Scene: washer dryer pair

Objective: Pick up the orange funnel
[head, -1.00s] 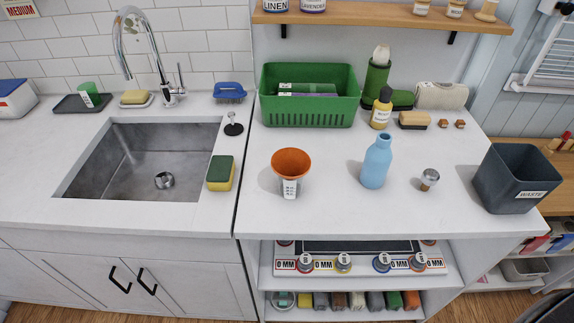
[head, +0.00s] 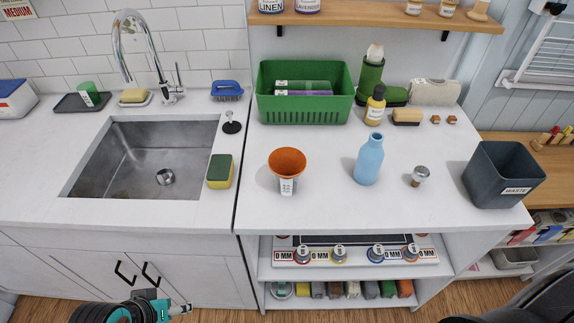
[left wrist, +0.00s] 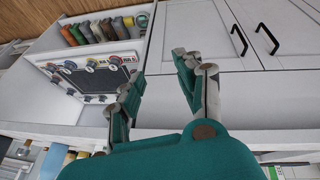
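The orange funnel (head: 287,162) stands on the white counter (head: 330,212) right of the sink, in the head view. Its wide orange mouth faces up, and a white label covers its lower part. I cannot make the funnel out in the left wrist view. My left gripper (head: 182,309) is low at the bottom of the head view, in front of the sink cabinet, below and left of the funnel and well apart from it. In the left wrist view its two fingers (left wrist: 156,70) are spread with nothing between them. My right gripper is not in view.
Right of the funnel stand a blue bottle (head: 369,160), a small metal-topped stopper (head: 419,176) and a dark waste bin (head: 503,175). A green basket (head: 304,114) is behind it. A sponge (head: 220,171) lies by the sink (head: 150,160). The counter's front strip is clear.

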